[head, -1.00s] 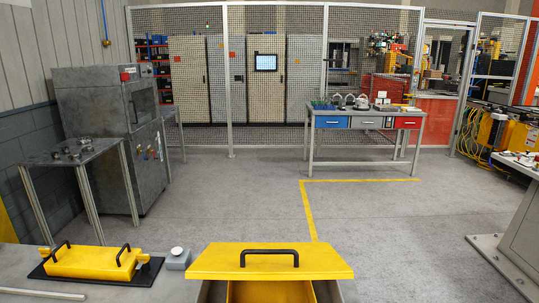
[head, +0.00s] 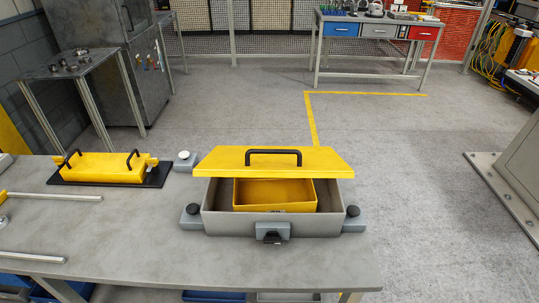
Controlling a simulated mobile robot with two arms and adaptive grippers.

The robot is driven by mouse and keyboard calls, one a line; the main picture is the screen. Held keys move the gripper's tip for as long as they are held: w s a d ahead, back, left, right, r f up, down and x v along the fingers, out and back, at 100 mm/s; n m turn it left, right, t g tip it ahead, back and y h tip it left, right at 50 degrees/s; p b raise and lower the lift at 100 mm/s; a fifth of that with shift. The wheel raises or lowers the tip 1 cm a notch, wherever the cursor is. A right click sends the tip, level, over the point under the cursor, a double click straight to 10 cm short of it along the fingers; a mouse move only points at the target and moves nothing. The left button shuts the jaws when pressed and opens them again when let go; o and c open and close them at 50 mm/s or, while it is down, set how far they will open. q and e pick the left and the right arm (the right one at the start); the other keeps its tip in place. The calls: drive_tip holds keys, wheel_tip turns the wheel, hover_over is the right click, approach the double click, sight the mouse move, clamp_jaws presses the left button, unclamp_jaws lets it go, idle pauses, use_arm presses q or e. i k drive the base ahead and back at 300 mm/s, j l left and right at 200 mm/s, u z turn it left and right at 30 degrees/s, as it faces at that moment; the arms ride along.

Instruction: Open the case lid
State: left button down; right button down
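The case is an open-topped grey box (head: 232,225) on the table near the middle of the head view. Its yellow lid (head: 225,162) is raised along the back rim, with a black handle (head: 273,151) on it. The case's front is open to view, and a yellow inner tray (head: 274,196) shows inside. A dark latch (head: 271,231) sits on the front wall. Grey blocks with black knobs stand at the left side (head: 192,216) and right side (head: 353,218). Neither of my grippers shows in the head view.
The grey table (head: 150,232) has bare room left of the case. A yellow fixture with black handles (head: 106,168) lies on a black plate, beside a grey block with a white button (head: 184,160). Metal rods (head: 55,196) lie at the left. A workbench (head: 376,52) stands far back.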

sight(224, 161)
drive_tip(key=j+z, duration=0.3)
drive_tip(key=j, duration=0.55)
drive_tip(key=j+z, duration=0.3)
drive_tip(key=j, duration=0.55)
drive_tip(key=k, duration=0.05)
